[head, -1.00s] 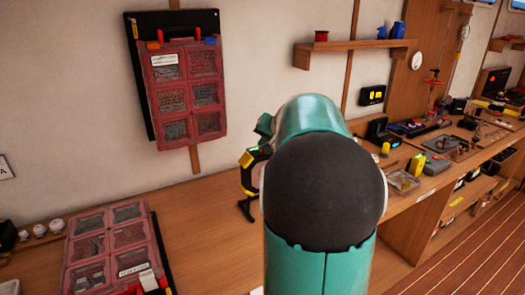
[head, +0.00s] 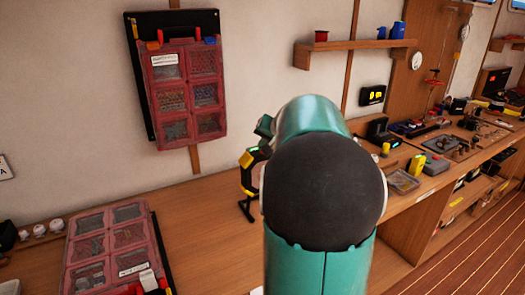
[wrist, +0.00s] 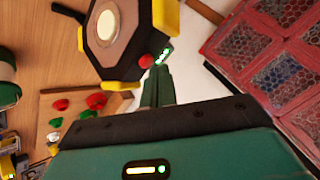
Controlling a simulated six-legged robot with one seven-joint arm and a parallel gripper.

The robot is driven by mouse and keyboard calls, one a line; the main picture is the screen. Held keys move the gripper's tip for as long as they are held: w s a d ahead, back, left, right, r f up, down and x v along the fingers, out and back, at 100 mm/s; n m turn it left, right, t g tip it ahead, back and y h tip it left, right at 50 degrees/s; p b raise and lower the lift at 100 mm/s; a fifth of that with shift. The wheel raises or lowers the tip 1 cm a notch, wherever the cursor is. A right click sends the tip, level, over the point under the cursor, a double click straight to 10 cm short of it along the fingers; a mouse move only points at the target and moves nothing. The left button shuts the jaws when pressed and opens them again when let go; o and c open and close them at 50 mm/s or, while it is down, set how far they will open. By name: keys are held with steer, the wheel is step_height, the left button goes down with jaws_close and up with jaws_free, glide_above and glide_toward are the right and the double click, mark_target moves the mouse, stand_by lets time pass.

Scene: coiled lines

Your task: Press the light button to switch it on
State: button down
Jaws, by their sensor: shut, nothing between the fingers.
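The light (wrist: 108,28) is a black, many-sided head with yellow corner guards and a pale round face, at the top of the wrist view. A small red button (wrist: 146,61) sits on its edge, beside a green lit strip. In the head view the light (head: 248,180) stands on the bench, partly hidden by my arm. My gripper (wrist: 158,75) is shut and empty, its tips close to the red button and green strip. I cannot tell whether they touch. I cannot tell whether the pale face is lit.
A red compartment case (head: 188,92) hangs on the wall, and another (head: 112,245) lies on the bench at left. In the wrist view, red and white knobs (wrist: 95,101) show at lower left. Tools and boxes crowd the bench at right.

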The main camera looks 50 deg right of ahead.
steer(key=shift+f, duration=0.35)
stand_by(0.3)
steer(key=shift+r, duration=0.55)
steer(key=shift+r, duration=0.1)
step_height(320, 180, up, 6)
steer(key=shift+f, duration=0.1)
stand_by(0.6)
stand_by(0.4)
